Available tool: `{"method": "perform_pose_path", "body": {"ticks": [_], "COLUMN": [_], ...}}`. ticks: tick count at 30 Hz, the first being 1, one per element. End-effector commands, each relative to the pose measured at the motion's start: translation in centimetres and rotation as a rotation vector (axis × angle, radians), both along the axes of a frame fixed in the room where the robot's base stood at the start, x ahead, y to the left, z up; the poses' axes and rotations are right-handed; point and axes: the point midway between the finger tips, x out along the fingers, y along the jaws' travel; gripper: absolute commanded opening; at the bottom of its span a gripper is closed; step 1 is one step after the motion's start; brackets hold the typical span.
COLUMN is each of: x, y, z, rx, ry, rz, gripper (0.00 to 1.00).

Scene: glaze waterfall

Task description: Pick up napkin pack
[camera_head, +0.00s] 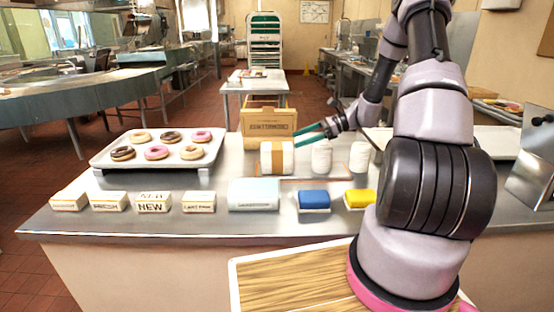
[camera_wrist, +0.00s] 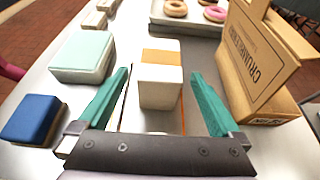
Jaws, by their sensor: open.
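The napkin pack, which I take to be the white block with a tan band (camera_head: 277,157), stands on the steel counter. In the wrist view the pack (camera_wrist: 160,88) is in the middle, between the lines of the two teal fingers. My gripper (camera_head: 309,134) is open and empty. In the head view its fingertips are close to the pack's upper right and point left toward it. In the wrist view my gripper (camera_wrist: 158,75) has a finger on each side of the pack, with a visible gap on both sides.
A cardboard box (camera_head: 268,122) stands behind the pack and appears at right in the wrist view (camera_wrist: 255,70). Two white rolls (camera_head: 322,157) stand to the right. A pale-blue box (camera_head: 254,194), blue sponge (camera_head: 314,201) and yellow sponge (camera_head: 359,199) lie in front. A donut tray (camera_head: 113,164) is left.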

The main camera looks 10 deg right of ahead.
Motion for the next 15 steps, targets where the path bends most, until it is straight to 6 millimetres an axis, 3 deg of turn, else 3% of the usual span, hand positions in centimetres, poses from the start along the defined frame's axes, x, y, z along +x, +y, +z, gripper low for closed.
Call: {"method": "perform_pose_path", "body": {"ticks": [15], "x": [1.2], "y": [5.4], "z": [-2.2], "rx": [-0.001], "ry": [0.001], "rz": [0.002], "gripper": [1.00]}}
